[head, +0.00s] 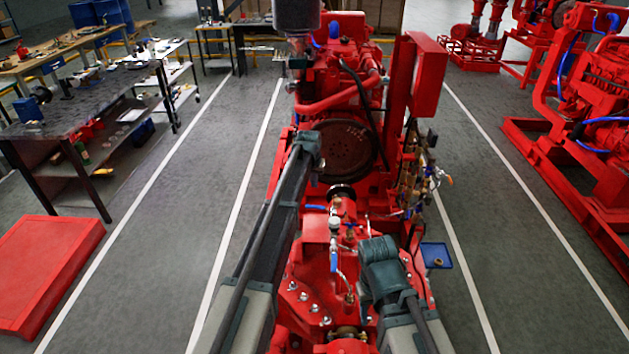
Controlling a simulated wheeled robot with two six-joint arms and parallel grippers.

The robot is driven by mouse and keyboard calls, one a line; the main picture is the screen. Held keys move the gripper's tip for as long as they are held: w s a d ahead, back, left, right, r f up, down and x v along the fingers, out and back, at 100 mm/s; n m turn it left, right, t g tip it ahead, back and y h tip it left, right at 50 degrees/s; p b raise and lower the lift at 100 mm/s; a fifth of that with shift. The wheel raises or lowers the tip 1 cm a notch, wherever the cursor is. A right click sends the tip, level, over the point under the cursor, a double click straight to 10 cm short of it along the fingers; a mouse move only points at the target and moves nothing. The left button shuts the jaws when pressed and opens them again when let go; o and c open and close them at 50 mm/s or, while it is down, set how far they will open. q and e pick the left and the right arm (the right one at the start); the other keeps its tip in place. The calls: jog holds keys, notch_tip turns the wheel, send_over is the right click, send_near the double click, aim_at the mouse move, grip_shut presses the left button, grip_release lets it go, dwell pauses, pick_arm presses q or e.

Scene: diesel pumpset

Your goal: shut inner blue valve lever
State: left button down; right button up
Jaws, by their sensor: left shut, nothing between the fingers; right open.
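A blue valve lever (334,261) stands roughly upright on the red pumpset, below a small round gauge (334,223). Another blue handle or hose piece (315,207) lies nearly level just above and left of it. I cannot tell for sure which one is the inner lever. My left arm reaches up past the left side of these parts. My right arm's dark joint is to the right of the upright lever. I cannot make out the fingers of either gripper, and no contact with a lever shows.
The red engine (345,100) and a dark round flywheel (346,150) rise behind the valves. Brass fittings (408,180) crowd the right side. A blue tray (436,255) lies on the floor at right. A workbench (75,120) stands left; the floor lanes either side are clear.

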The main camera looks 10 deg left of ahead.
pick_arm(q)
jog(key=shift+n, duration=0.5)
jog(key=f+b, duration=0.7)
jog(key=b, duration=0.1)
jog(key=shift+s+f, duration=0.15)
jog(key=shift+s, duration=0.4)
pick_arm(e)
notch_tip(320, 180, down, 7)
jog(key=shift+f, duration=0.2)
